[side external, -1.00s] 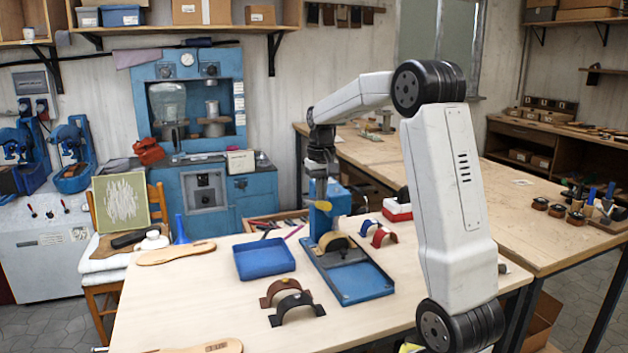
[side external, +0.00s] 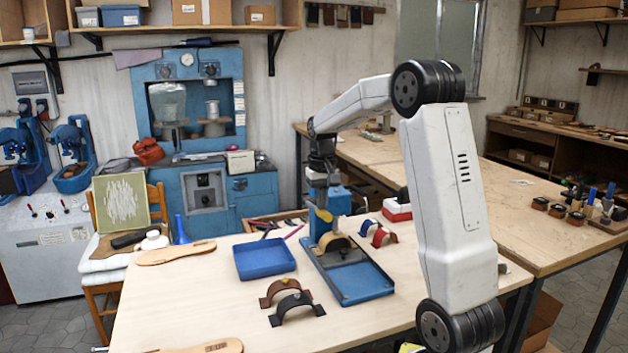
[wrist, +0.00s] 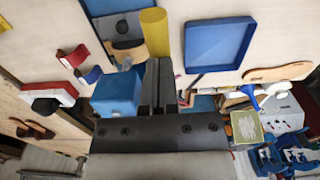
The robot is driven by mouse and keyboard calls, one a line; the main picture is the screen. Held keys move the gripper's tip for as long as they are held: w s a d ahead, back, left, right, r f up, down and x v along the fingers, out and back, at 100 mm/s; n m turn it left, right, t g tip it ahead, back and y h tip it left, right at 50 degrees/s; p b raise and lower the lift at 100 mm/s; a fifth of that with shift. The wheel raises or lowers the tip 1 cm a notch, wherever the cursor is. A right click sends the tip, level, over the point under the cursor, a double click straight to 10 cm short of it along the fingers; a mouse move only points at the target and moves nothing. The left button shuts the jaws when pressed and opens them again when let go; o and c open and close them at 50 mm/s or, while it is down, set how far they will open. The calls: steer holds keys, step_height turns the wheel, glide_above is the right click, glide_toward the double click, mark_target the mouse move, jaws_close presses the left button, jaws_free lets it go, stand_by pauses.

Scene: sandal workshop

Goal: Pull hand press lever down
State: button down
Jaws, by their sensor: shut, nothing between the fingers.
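The blue hand press (side external: 337,205) stands on the light wooden table, its shallow base (side external: 362,283) reaching toward the front. Its yellow lever grip (side external: 323,214) shows beside the upper body, just below my gripper (side external: 321,198). In the wrist view the yellow grip (wrist: 155,32) lies right at the fingertips of my gripper (wrist: 158,65), beyond them rather than between them. The fingers are together and empty. They look to be touching the grip or very close to it; I cannot tell which. The blue press body (wrist: 118,95) is beside the fingers.
A blue tray (side external: 264,259) lies left of the press. Brown (side external: 279,288) and black (side external: 297,306) straps lie in front, with red and blue straps (side external: 378,234) and a red-and-white box (side external: 397,211) to the right. A wooden sole (side external: 176,252) lies at the left.

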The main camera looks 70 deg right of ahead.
steer(key=shift+f, duration=0.15)
steer(key=shift+s+f, duration=0.1)
steer(key=shift+f, duration=0.75)
steer(key=shift+r, duration=0.1)
step_height(320, 180, up, 12)
steer(key=w+d, duration=0.2)
steer(key=shift+w, duration=0.2)
stand_by(0.6)
steer(key=shift+d, duration=0.1)
